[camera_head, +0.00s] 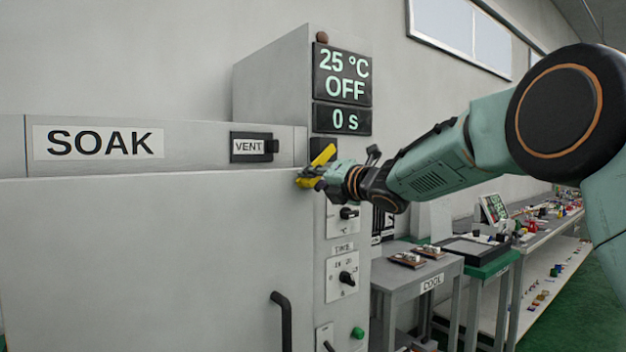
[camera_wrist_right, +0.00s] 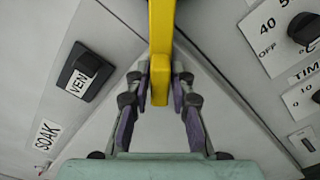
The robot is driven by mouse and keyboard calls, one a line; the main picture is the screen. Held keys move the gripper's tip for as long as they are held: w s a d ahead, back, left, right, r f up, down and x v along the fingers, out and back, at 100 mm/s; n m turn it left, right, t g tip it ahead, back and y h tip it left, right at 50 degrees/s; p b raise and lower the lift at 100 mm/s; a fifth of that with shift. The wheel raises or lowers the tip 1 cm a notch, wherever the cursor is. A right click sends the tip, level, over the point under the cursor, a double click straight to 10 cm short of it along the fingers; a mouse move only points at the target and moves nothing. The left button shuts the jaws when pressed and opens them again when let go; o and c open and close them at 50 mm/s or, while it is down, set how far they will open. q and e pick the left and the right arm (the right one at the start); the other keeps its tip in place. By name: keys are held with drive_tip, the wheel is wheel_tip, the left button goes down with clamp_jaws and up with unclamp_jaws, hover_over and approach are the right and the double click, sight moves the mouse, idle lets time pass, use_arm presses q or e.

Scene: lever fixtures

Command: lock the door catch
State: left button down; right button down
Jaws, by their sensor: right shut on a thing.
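The yellow door catch (camera_head: 323,154) is at the upper right edge of the large grey door (camera_head: 140,250), beside the control column. It also shows as a yellow bar (camera_wrist_right: 161,40) in the right wrist view, coming down from the top to between the fingers. My right gripper (camera_head: 312,174) is at the catch and covers part of it. In the right wrist view my right gripper (camera_wrist_right: 160,78) is shut on the bar, with a finger on each side. Whether the catch is fully locked I cannot tell. My left gripper is not in view.
Knobs (camera_head: 348,278) sit below my gripper, and a black door handle (camera_head: 283,318) is lower left. A COOL table (camera_head: 425,272) stands at the right.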

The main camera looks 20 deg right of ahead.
drive_tip(key=c, duration=1.3)
unclamp_jaws()
drive_tip(key=shift+w+f, duration=0.1)
drive_tip(key=v, duration=1.2)
